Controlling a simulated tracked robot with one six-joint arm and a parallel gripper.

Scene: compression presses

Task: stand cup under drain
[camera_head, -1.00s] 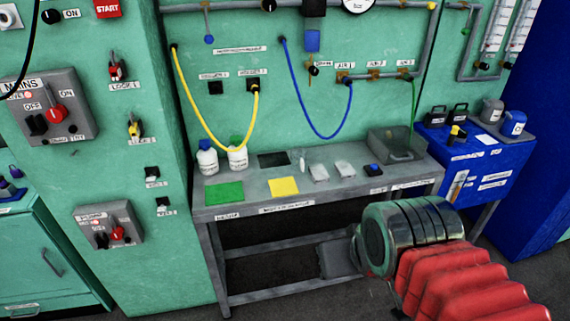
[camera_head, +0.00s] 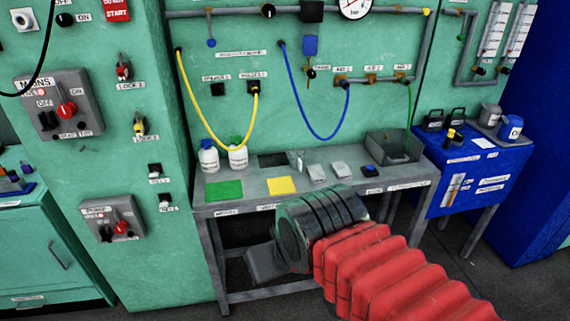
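A small clear or pale item (camera_head: 297,160), possibly the cup, stands at the back of the grey bench; it is too small to be sure. A blue-bowled filter unit (camera_head: 310,45) hangs on the wall pipe above the bench, with a small black-tipped fitting (camera_head: 311,74) below it that may be the drain. My gripper (camera_head: 264,263) shows as a grey block beyond my red-sleeved arm, low in front of the bench and well below the bench top. Its fingers cannot be made out, and nothing is seen held in it.
A blue cabinet (camera_head: 470,170) stands right.

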